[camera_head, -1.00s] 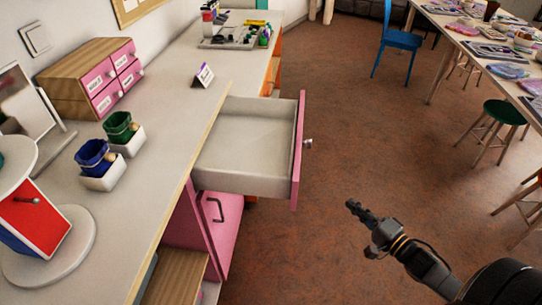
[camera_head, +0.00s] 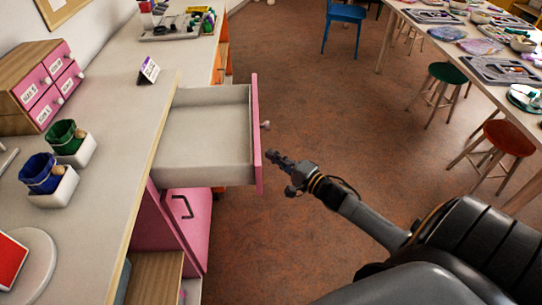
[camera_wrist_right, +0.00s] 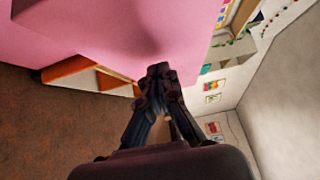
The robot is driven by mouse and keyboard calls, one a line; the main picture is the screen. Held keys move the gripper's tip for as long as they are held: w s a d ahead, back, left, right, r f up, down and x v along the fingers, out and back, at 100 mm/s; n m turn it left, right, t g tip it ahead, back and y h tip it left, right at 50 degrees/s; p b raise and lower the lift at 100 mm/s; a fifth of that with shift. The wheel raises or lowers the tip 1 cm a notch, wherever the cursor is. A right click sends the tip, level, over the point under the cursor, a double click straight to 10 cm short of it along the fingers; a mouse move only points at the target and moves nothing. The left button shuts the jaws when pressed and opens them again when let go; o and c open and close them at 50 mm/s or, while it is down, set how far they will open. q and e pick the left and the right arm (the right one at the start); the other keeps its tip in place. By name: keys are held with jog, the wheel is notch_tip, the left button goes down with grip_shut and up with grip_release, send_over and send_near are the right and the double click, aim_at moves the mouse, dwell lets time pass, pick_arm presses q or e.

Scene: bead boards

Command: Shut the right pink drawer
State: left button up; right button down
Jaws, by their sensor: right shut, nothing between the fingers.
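The right pink drawer (camera_head: 256,135) stands pulled out from the long counter, its pale, empty inside showing in the head view. A small round knob (camera_head: 265,125) sits on its front. My right gripper (camera_head: 272,157) is shut and empty, just to the right of the drawer front and a little below the knob. I cannot tell whether it touches the front. In the right wrist view the shut fingers (camera_wrist_right: 160,75) show in front of a broad pink surface (camera_wrist_right: 120,35), apparently the drawer front. My left gripper is not in view.
Below the drawer is a pink cupboard door (camera_head: 187,225) with a dark handle. The counter (camera_head: 115,120) carries blue and green pots and a small pink drawer box (camera_head: 45,85). Brown floor is free to the right, up to stools and a table (camera_head: 470,45).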

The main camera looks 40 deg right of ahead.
aim_at(172, 161)
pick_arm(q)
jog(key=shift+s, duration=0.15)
pick_arm(e)
jog(key=shift+w+a, duration=0.3)
jog(key=shift+a, duration=0.15)
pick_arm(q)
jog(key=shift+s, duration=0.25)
